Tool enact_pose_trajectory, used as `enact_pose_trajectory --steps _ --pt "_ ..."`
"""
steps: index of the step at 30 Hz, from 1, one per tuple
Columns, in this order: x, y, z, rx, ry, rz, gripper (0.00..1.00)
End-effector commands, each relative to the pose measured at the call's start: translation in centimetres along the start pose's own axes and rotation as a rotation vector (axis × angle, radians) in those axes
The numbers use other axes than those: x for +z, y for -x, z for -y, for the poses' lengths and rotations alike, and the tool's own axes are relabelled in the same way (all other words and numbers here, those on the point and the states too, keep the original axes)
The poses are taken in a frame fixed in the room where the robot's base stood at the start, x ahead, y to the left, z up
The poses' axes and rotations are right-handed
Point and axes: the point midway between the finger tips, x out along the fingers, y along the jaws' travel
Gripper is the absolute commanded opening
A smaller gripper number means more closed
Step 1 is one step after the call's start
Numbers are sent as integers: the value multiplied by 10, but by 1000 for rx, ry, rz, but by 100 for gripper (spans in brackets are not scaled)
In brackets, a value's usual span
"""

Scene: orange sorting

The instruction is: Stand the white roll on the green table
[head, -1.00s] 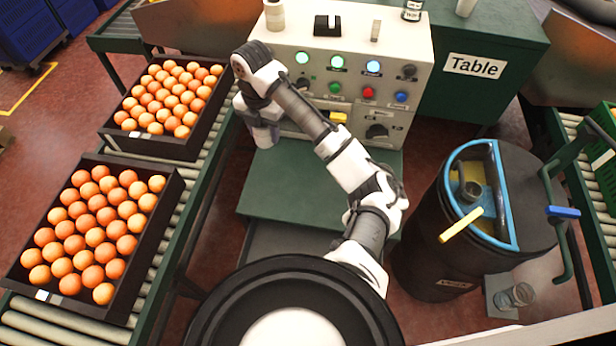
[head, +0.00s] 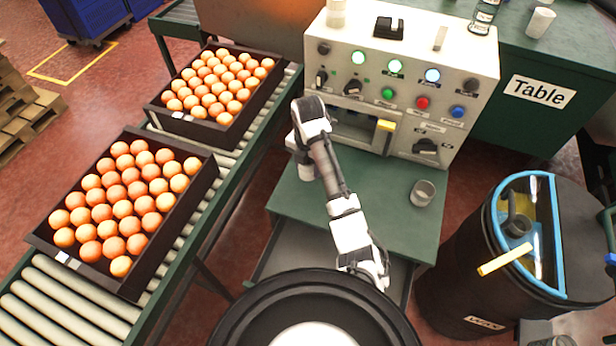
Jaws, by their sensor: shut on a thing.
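My arm reaches forward and bends down at its far joint, over the left part of the low green surface before the control panel. My gripper's fingers are hidden behind the arm, so what they hold cannot be seen. A pale upright cylinder (head: 336,12) stands on top of the panel, cut by the picture's top edge. A small white cylinder (head: 540,22) is on the green table (head: 485,130) with the "Table" sign, at the right. I cannot tell whether either one is the white roll.
The control panel (head: 385,100) stands beside the green table. A clear glass (head: 422,192) is on the low green surface (head: 385,230). Orange crates (head: 205,190) line the roller conveyor at left. A black barrel (head: 470,250) stands at right.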

Motion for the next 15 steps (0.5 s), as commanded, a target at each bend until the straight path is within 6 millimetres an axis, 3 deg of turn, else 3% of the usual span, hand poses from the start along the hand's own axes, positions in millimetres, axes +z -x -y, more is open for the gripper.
enact_pose_trajectory --steps 9,15 --pt "-1 -39 0 -1 -1 -4 24" --pt "-1 -42 0 0 0 -1 24"
